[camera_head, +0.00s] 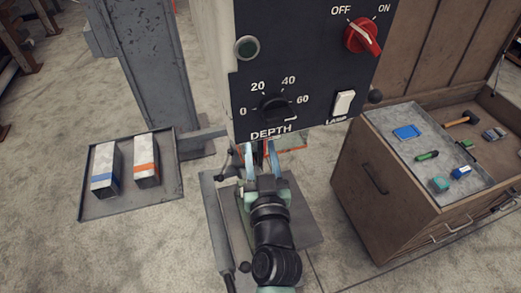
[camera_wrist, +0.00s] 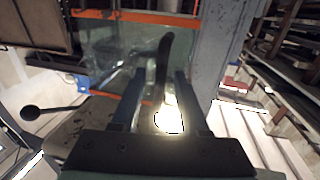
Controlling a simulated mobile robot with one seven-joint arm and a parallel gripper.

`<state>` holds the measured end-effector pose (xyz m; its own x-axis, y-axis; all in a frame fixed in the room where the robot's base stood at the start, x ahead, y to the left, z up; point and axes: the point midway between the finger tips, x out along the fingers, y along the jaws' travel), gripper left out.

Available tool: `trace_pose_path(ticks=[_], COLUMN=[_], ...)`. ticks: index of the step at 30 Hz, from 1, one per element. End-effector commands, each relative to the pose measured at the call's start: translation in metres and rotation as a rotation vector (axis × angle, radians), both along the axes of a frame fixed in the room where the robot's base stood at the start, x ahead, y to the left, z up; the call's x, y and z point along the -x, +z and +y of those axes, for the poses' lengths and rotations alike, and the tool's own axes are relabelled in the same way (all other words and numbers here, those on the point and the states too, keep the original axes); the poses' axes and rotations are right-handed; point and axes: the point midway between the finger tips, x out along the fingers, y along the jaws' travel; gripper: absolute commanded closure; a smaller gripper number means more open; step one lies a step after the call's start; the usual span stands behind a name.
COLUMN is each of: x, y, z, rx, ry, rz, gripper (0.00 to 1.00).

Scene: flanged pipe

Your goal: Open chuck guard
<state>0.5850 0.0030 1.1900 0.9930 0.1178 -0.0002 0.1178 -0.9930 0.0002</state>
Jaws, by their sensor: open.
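The chuck guard (camera_wrist: 110,50) is a clear panel with orange edge strips, in the upper middle of the wrist view. In the head view only a bit of its orange frame (camera_head: 297,149) shows below the machine's panel; the rest is hidden. A dark curved handle (camera_wrist: 164,58) stands in front of the guard in the wrist view. My gripper (camera_wrist: 159,76) is open, with one blue finger on each side of the handle in the picture. I cannot tell whether the handle is at finger depth or touching. In the head view my gripper (camera_head: 262,152) is under the control panel.
The control panel (camera_head: 305,75) with its red switch hangs close above my gripper. A tray (camera_head: 130,206) with two boxes is at left. A wooden tool cabinet (camera_head: 385,195) stands at right. A lever with a black knob (camera_wrist: 30,112) sticks out at left in the wrist view.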

Motion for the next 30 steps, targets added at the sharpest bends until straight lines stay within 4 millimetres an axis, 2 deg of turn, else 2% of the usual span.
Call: trace_pose_path(ticks=[2,3,10,30], x=[0.0001,0.0002,0.0004,0.0005], y=[0.0000,0.0000,0.0001,0.0002], z=[0.0000,0.0000,-0.0001,-0.0002], rx=[0.000,0.000,0.000,0.000], ry=[0.000,0.000,0.000,0.000], rz=[0.000,0.000,0.000,0.000], gripper=[0.55,0.59,1.00,1.00])
